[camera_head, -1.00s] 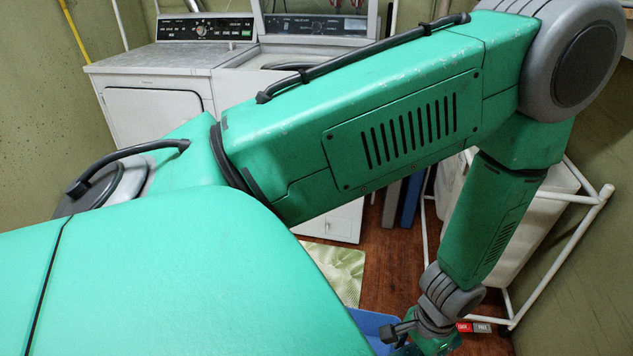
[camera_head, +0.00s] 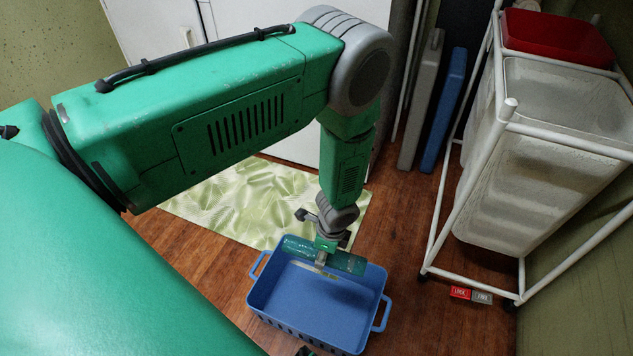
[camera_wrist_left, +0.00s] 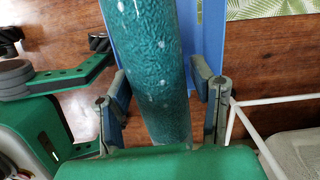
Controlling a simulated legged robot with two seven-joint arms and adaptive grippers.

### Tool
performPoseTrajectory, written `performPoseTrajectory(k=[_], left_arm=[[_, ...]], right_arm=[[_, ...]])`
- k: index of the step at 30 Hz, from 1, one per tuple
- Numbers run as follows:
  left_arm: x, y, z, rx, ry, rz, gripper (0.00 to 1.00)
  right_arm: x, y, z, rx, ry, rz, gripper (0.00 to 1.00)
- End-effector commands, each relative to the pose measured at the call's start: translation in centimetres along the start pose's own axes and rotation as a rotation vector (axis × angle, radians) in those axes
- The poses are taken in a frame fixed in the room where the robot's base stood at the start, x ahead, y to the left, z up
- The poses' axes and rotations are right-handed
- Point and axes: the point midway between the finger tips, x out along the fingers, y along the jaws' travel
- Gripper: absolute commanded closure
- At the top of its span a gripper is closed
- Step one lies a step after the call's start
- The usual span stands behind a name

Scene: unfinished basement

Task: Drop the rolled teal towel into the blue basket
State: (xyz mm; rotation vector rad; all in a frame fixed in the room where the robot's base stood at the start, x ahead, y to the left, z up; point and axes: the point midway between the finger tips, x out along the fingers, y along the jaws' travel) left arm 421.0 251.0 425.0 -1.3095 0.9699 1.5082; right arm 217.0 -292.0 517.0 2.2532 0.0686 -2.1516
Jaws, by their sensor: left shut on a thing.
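The rolled teal towel (camera_head: 347,262) is a speckled roll held crosswise in my left gripper (camera_head: 321,257). In the left wrist view the towel (camera_wrist_left: 155,65) runs between the two fingers (camera_wrist_left: 163,100). The blue basket (camera_head: 376,290) stands on the floor, with a handle at each side. In the head view the towel overlaps the basket's far rim and far inside. How high it is above the basket I cannot tell. Part of the basket (camera_wrist_left: 213,35) shows behind the towel in the left wrist view.
A green leaf-patterned mat (camera_head: 240,195) lies behind the basket. A white pipe-frame cart (camera_head: 440,225) with pale bins and a red bin (camera_head: 555,38) stands at the right. A red and grey tag (camera_head: 470,295) lies by its foot. Wood floor is clear between basket and cart.

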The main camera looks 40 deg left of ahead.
Motion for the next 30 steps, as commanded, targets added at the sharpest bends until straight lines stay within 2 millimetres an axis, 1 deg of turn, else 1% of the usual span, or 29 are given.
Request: performPoseTrajectory(k=[1, 3, 6, 7, 9, 13, 17, 27, 30], left_arm=[[4.0, -0.5, 0.0, 0.124, 0.0, -0.012, 0.82], [7.1, -1.2, -0.2, 0.304, 0.002, -0.033, 0.82], [10.2, -1.9, -0.6, 0.507, -0.002, -0.057, 0.82], [10.8, -2.0, -0.7, 0.555, -0.003, -0.062, 0.82], [11.9, -2.2, -1.0, 0.641, -0.009, -0.072, 0.82], [12.6, -2.4, -1.3, 0.719, -0.017, -0.083, 0.82], [13.2, -2.4, -1.4, 0.728, -0.019, -0.083, 0.82], [17.4, -2.5, -1.6, 0.723, -0.006, -0.082, 0.82], [18.3, -2.4, -1.7, 0.723, -0.009, -0.081, 0.82]], right_arm=[[2.3, -0.1, 0.2, -0.001, -0.001, -0.001, 0.6], [3.7, -0.1, 0.2, -0.001, -0.001, -0.001, 0.6], [5.1, -0.1, 0.3, -0.002, -0.001, -0.001, 0.6], [5.4, -0.1, 0.3, -0.003, -0.001, -0.001, 0.6], [5.9, -0.1, 0.3, -0.003, 0.0, -0.001, 0.6], [6.2, -0.1, 0.3, -0.003, 0.001, -0.001, 0.6], [6.7, -0.1, 0.3, -0.001, 0.001, -0.001, 0.6], [9.8, -0.2, 0.5, -0.002, 0.001, -0.001, 0.6], [10.5, -0.2, 0.5, -0.003, 0.001, -0.001, 0.6]])
